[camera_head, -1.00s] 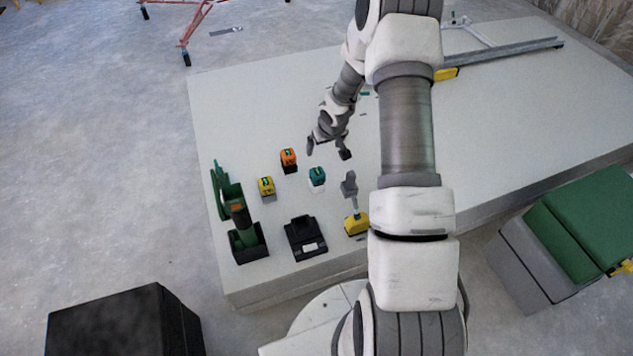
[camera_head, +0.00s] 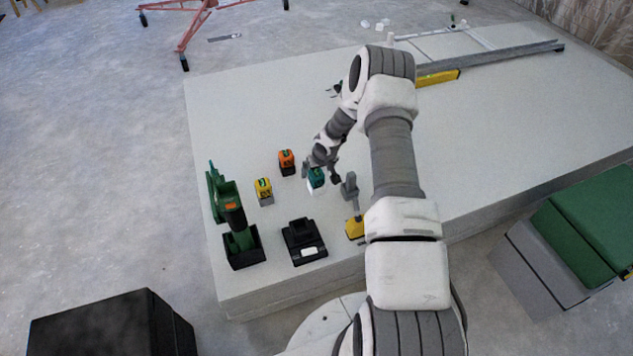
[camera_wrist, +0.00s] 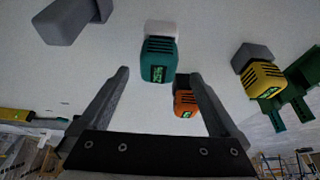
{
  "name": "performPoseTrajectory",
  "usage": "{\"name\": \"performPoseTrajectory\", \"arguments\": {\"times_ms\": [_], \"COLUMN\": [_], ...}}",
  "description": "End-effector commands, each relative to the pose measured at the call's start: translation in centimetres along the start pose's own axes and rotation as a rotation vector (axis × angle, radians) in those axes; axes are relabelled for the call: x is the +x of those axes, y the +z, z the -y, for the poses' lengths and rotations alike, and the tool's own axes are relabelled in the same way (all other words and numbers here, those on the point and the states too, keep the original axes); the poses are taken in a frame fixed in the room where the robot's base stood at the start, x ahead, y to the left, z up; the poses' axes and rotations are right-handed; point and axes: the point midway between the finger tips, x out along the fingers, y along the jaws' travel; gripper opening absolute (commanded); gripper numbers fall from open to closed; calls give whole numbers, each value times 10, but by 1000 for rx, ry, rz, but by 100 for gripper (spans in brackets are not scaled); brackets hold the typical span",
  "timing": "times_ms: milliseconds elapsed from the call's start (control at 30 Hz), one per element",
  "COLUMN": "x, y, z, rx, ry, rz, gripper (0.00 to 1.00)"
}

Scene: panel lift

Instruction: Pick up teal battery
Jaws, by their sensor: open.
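The teal battery (camera_head: 316,178) stands upright on the pale table in the head view, with a white part at its base. It also shows in the wrist view (camera_wrist: 158,60), between the lines of my fingers and just beyond their tips. My gripper (camera_head: 320,177) is open and reaches down around the teal battery's place, one finger to each side in the head view. In the wrist view my open gripper (camera_wrist: 160,75) holds nothing. I cannot tell whether a finger touches the battery.
An orange battery (camera_head: 286,162) and a yellow battery (camera_head: 264,191) stand to the left. A black charger (camera_head: 304,240) and a green tool (camera_head: 232,215) are nearer the front. A grey-and-yellow tool (camera_head: 353,210) stands close on the right.

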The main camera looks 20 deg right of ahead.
Motion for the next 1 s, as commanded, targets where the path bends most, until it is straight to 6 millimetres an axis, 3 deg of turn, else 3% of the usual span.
{"name": "performPoseTrajectory", "arguments": {"times_ms": [333, 667, 1000], "x": [47, 51, 51], "y": [8, 6, 6], "z": [-3, -2, -2], "rx": [1, -1, -1], "ry": [-1, 0, 0], "rz": [1, 1, 1], "gripper": [98, 98, 36]}}
